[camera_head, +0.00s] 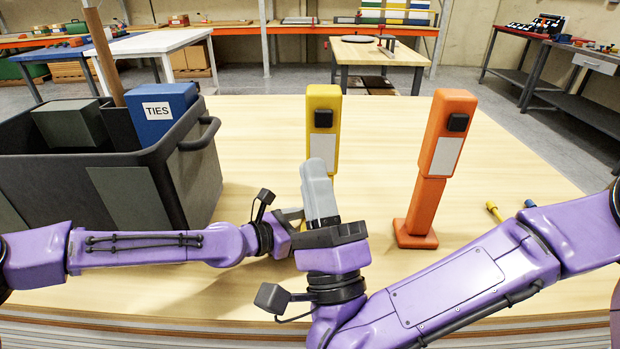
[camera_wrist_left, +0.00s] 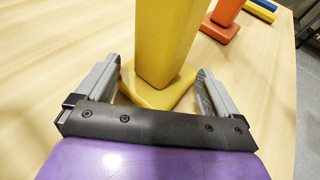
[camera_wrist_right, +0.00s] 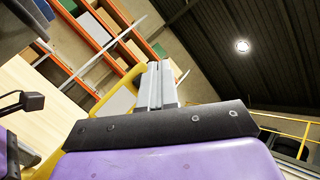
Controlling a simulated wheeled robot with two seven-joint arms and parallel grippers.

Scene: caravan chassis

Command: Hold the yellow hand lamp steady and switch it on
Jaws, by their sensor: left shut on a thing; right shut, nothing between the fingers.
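The yellow hand lamp (camera_head: 323,112) stands upright on the table, with a black square switch (camera_head: 323,118) on its upper front. In the left wrist view the lamp (camera_wrist_left: 165,40) rises from its yellow foot between the fingers of my left gripper (camera_wrist_left: 158,72), which is shut on its lower part. In the head view my left gripper (camera_head: 290,214) is partly hidden behind the right one. My right gripper (camera_head: 318,168) is shut and empty, its fingers pointing up in front of the lamp, below the switch. Whether they touch the lamp is unclear.
An orange hand lamp (camera_head: 445,140) stands to the right. A dark crate (camera_head: 200,185) with a blue TIES box (camera_head: 160,110) is at the left. Small yellow and blue tools (camera_head: 494,211) lie at the right. The tabletop (camera_head: 385,125) behind the lamps is clear.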

